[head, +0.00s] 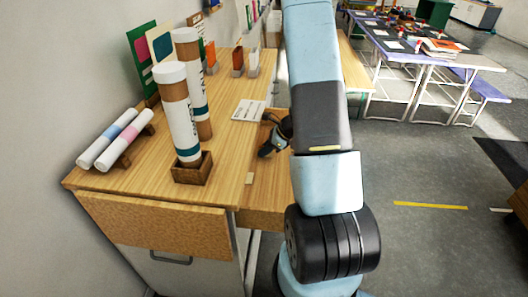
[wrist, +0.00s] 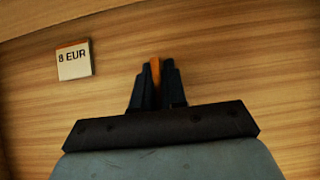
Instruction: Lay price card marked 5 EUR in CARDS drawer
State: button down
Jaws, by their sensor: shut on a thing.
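My gripper (wrist: 158,76) is shut on a thin orange-edged piece (wrist: 155,70), seen edge-on. It looks like a price card, but its marking does not show. In the head view my gripper (head: 267,150) is low at the open drawer (head: 268,190) on the cabinet's right side; the held piece cannot be made out there. A pale card marked 8 EUR (wrist: 74,60) lies on the wooden surface in the wrist view, left of the fingers and apart from them. No CARDS label is readable.
The cabinet top (head: 225,150) carries a white printed sheet (head: 248,110) near the drawer. Two upright tubes stand left, the nearer one (head: 178,110) in a wooden holder (head: 192,170). Two rolls (head: 110,140) lie farther left.

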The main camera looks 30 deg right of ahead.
jog(key=shift+f, duration=0.3)
jog(key=c, duration=1.2)
grip_release()
